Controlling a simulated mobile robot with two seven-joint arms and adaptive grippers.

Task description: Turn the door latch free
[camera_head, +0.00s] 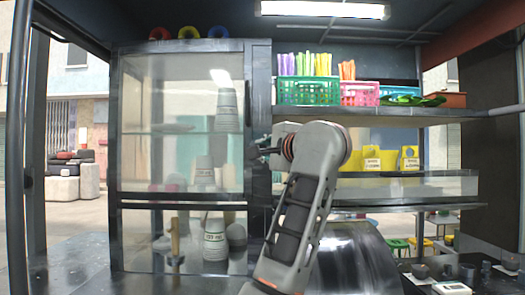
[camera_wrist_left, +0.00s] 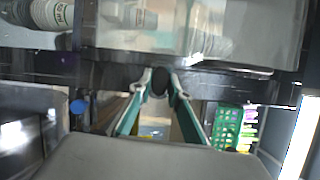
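The glass-fronted cabinet (camera_head: 124,160) stands left of centre in the head view, its doors closed. My left arm rises from the bottom centre, and its gripper (camera_head: 262,150) is at the dark right-hand frame of the cabinet. In the left wrist view, the two fingers of my left gripper (camera_wrist_left: 161,80) converge on a dark oval knob (camera_wrist_left: 159,82), which looks like the door latch. The knob fills nearly the whole gap between the fingertips. In the head view the latch is hidden by the gripper. My right gripper is not in view.
Cups stand behind the cabinet glass. To the right, a shelf (camera_head: 400,112) carries a green basket (camera_head: 308,91) and a pink basket (camera_head: 359,94). A rounded metal body (camera_head: 355,262) is below, beside my arm. Small items stand on the counter at lower right.

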